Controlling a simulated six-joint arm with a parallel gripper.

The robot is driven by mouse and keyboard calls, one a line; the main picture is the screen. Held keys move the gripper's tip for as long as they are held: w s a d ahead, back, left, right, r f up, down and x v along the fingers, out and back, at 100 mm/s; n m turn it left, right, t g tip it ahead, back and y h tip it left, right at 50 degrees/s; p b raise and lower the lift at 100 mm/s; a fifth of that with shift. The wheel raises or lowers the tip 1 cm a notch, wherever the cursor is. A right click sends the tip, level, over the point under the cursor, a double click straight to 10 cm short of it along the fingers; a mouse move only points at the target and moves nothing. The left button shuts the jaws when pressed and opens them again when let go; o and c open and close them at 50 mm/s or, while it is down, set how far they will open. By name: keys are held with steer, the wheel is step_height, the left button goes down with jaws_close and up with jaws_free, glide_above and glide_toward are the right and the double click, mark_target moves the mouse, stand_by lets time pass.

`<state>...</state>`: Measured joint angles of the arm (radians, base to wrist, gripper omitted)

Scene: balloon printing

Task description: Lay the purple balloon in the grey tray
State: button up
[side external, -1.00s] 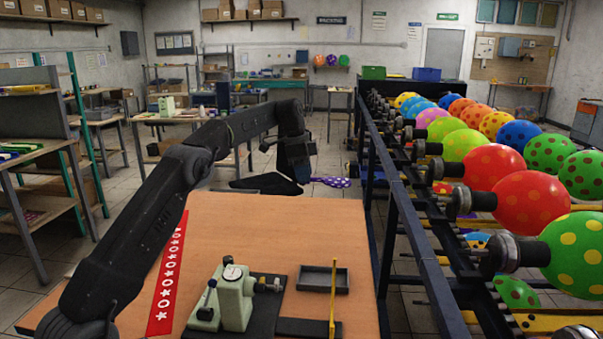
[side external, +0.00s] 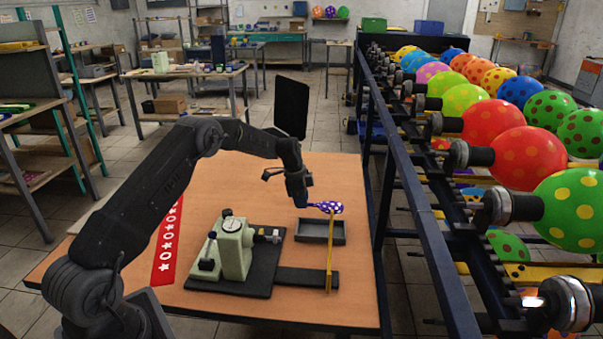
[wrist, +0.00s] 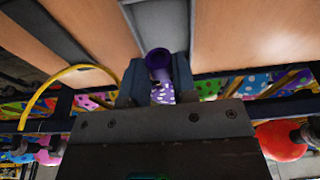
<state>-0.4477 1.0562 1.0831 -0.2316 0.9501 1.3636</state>
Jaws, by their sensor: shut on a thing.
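The purple balloon (side external: 328,207) is small, uninflated and dotted with white. It sticks out to the right from my gripper (side external: 303,200), which is shut on its neck. The grey tray (side external: 319,240) is shallow and rectangular and lies on the wooden table. In the side view the balloon appears over the tray's back edge, seemingly a little above it; the exact height is hard to tell. In the wrist view the balloon's open purple neck (wrist: 158,59) shows between the fingers of my gripper (wrist: 155,80), with part of its dotted body behind.
A thin yellow upright (side external: 330,262) stands at the front of the tray. A pale green gauge device (side external: 236,248) on a black base stands left of it. A red strip with white stars (side external: 167,245) lies further left. A rack of inflated balloons (side external: 520,158) runs along the right.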

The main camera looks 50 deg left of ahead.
steer(key=shift+f, duration=3.9)
steer(key=o, duration=0.9)
